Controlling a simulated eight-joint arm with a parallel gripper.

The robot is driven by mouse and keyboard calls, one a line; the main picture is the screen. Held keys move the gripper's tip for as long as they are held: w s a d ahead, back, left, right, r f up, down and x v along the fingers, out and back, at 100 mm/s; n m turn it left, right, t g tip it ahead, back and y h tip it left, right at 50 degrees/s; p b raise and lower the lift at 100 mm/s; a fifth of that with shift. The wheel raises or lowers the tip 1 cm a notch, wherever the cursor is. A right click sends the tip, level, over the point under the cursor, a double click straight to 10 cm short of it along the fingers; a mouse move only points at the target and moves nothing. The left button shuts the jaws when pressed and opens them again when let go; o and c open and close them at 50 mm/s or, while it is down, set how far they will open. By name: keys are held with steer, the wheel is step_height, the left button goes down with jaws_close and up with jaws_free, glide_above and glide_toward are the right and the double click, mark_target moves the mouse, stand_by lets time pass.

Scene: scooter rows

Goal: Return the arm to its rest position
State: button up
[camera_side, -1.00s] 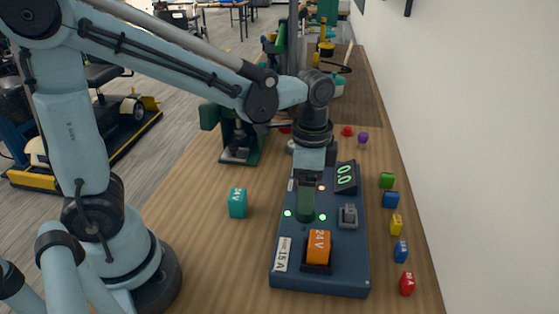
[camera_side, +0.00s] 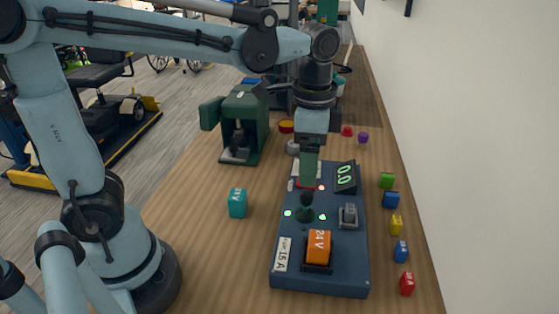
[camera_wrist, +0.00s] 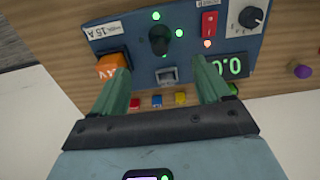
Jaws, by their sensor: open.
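My gripper (camera_side: 309,170) is open and empty above the blue control panel (camera_side: 341,262) in the side view. In the wrist view its two green fingers (camera_wrist: 164,84) are spread wide, with nothing between them. The knob shows in the wrist view (camera_wrist: 159,40), apart from the fingers. A red switch (camera_wrist: 209,24) and several lit green lamps also show there.
A teal block (camera_side: 238,203) stands left of the panel. Small coloured blocks, such as a yellow one (camera_side: 396,225), line the table's right side by the wall. A dark green press-like device (camera_side: 241,122) stands behind to the left. Bare wooden table (camera_side: 205,260) lies at front left.

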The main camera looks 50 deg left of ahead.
steer(key=shift+r, duration=0.1)
steer(key=shift+s+a+n+t, duration=0.3)
steer(key=shift+s+a+n, duration=0.05)
steer(key=shift+a+n, duration=0.15)
steer(key=s+a+f+n+t, duration=0.2)
steer(key=s+a+n+t, duration=0.1)
steer(key=a+n+t, duration=0.3)
steer(key=shift+s+f+n+t, duration=0.25)
steer(key=shift+s+n+t, duration=0.05)
steer(key=shift+n, duration=0.7)
